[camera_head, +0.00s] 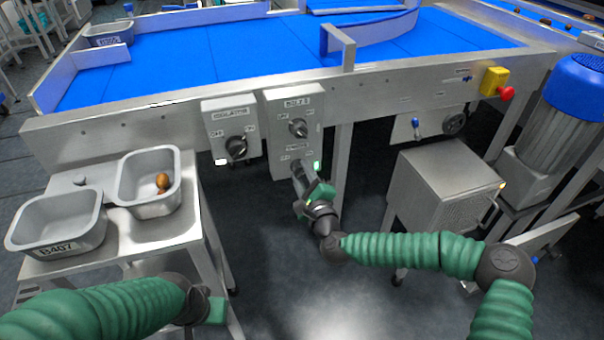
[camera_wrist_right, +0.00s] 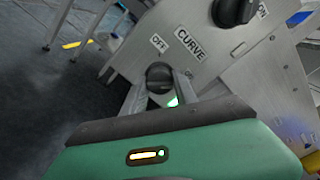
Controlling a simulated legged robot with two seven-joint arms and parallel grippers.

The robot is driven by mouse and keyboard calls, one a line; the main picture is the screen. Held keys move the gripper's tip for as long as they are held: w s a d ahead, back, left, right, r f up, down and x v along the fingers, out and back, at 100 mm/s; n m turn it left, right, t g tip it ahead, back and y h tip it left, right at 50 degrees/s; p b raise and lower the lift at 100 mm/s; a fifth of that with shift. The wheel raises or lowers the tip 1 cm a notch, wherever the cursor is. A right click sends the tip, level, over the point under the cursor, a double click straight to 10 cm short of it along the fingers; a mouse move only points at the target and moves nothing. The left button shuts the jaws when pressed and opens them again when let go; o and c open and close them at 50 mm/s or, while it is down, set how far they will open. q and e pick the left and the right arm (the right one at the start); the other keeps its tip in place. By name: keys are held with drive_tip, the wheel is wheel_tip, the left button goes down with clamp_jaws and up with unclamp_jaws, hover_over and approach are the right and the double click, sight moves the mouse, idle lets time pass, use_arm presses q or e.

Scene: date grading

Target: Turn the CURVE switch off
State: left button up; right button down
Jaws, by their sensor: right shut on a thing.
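The CURVE switch (camera_wrist_right: 159,76) is a dark round knob on a grey metal panel, below the CURVE label (camera_wrist_right: 190,45) and near an OFF label (camera_wrist_right: 159,43). My right gripper (camera_wrist_right: 160,94) has its two fingers on either side of this knob and is shut on it. Which way the knob points cannot be told. A green light (camera_wrist_right: 173,102) glows beside it. In the head view my right gripper (camera_head: 299,176) reaches the lower part of the switch box (camera_head: 283,170) and hides the knob. My left gripper (camera_head: 207,306) is low at the left, away from the panel; its jaws are unclear.
A second dark knob (camera_head: 298,127) sits above on the same box. Another box (camera_head: 219,117) with a knob stands to its left. Grey bins (camera_head: 60,243) stand on a metal table at left. A red stop button (camera_head: 505,93) is at the right of the blue conveyor (camera_head: 200,58).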

drive_tip(key=n+p, duration=0.3)
drive_tip(key=shift+s+a+n, duration=0.1)
drive_tip(key=shift+n, duration=0.3)
drive_tip(key=n+p, duration=0.2)
drive_tip(key=n, duration=0.2)
drive_tip(key=shift+f, duration=0.1)
drive_tip(key=n+p, duration=0.2)
drive_tip(key=n, duration=0.3)
drive_tip(key=shift+f, duration=0.1)
drive_tip(key=n, duration=0.2)
drive_tip(key=n+p, duration=0.1)
drive_tip(key=n, duration=0.1)
drive_tip(key=shift+s+f+n, duration=0.1)
drive_tip(key=shift+f+n, duration=0.1)
drive_tip(key=shift+n, duration=0.2)
drive_tip(key=c, duration=1)
unclamp_jaws()
drive_tip(key=shift+o, duration=0.2)
drive_tip(key=shift+r, duration=0.15)
